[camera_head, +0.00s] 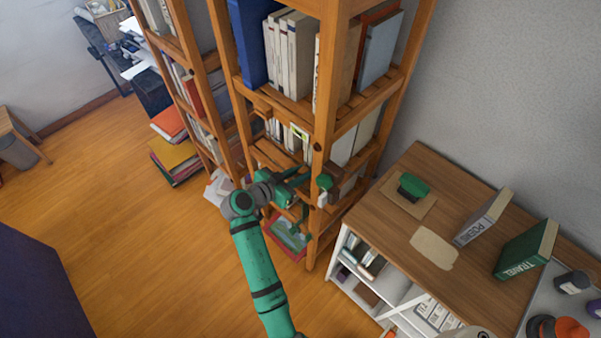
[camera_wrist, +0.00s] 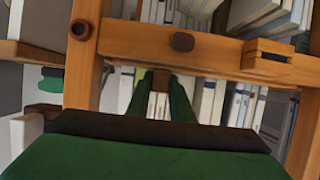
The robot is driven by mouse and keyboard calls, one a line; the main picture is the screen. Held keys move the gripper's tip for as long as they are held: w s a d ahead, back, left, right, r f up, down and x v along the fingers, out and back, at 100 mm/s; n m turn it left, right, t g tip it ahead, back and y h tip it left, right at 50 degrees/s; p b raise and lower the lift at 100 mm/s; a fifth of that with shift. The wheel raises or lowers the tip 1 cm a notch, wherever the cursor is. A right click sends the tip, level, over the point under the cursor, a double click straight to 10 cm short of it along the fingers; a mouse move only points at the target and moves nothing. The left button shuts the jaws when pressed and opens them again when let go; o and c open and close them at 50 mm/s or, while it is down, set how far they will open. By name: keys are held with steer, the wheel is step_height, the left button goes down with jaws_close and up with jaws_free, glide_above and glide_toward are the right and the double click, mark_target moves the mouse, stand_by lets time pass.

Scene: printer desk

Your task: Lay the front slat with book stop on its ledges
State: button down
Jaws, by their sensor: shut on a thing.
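The front slat (camera_wrist: 222,60) is an orange-brown wooden bar crossing the wrist view, slightly slanted. It has a round dark knob (camera_wrist: 183,42) and a notched block, which looks like the book stop (camera_wrist: 270,53). In the head view my gripper (camera_head: 302,176) is at the front of the bookcase's lower shelf. I cannot tell whether the slat touches its ledges, which are hidden.
The tall wooden bookcase (camera_head: 323,105) holds books behind the slat. A desk (camera_head: 390,215) stands close on the right, with a green-topped item (camera_head: 412,186) and two upright books, Poems (camera_head: 483,218) and Travel (camera_head: 524,250). Open floor (camera_head: 150,255) lies to the left.

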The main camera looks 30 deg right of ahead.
steer(key=c, duration=1.5)
jaws_free()
steer(key=v, duration=1)
steer(key=shift+s+a+r, duration=0.1)
steer(key=shift+a+r, duration=0.1)
steer(key=shift+a, duration=0.1)
